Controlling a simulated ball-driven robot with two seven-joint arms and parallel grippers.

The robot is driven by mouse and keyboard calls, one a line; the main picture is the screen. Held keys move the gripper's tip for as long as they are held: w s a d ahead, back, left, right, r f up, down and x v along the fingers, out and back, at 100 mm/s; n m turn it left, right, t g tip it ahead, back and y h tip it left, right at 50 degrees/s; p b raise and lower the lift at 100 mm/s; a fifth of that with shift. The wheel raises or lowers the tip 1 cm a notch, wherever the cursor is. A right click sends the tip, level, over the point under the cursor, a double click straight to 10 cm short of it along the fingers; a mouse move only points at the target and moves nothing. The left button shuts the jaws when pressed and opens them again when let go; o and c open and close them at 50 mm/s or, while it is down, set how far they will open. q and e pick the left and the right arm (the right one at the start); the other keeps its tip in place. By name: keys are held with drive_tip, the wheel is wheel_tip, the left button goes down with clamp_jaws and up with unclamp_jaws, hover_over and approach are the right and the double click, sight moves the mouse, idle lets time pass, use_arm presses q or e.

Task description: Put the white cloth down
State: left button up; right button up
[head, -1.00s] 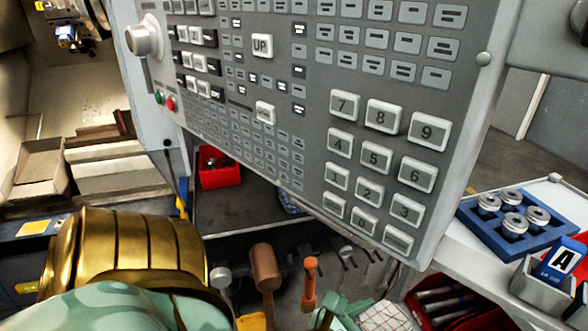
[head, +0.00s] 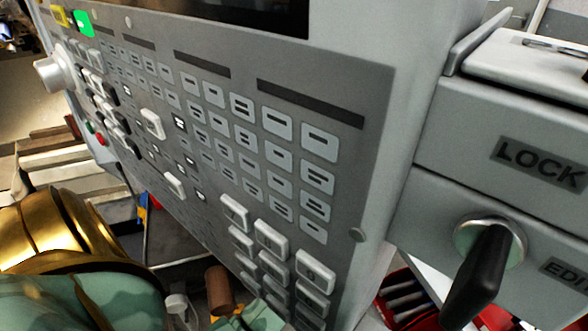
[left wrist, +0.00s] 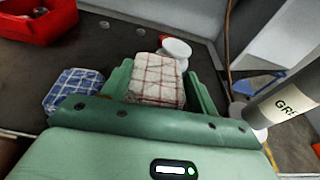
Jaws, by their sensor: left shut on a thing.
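The white cloth (left wrist: 157,72), folded and marked with a red grid, is between the green fingers of my left gripper (left wrist: 159,86) in the left wrist view. The gripper is shut on it. Beyond and below it is a dark surface (left wrist: 115,40); I cannot tell how high the cloth is above it. In the head view my left arm comes in at the lower left, with a green part of the gripper at the bottom edge; the cloth does not show clearly there. My right gripper is not in view.
A blue checked cloth (left wrist: 73,90) lies left of my gripper. A red bin (left wrist: 38,20) stands at the far left. White round items (left wrist: 176,48) are just behind the held cloth. A grey labelled cylinder (left wrist: 285,100) is at right. A control panel (head: 350,150) fills the head view.

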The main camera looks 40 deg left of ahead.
use_arm(q)
wheel_tip(320, 180, down, 6)
drive_tip(key=shift+f+b, duration=0.25)
drive_tip(key=shift+b, duration=0.35)
drive_tip(key=o, duration=1)
drive_tip(key=shift+f, duration=0.2)
drive_tip(key=o, duration=0.5)
drive_tip(key=shift+r, duration=0.1)
drive_tip(key=shift+c, duration=0.2)
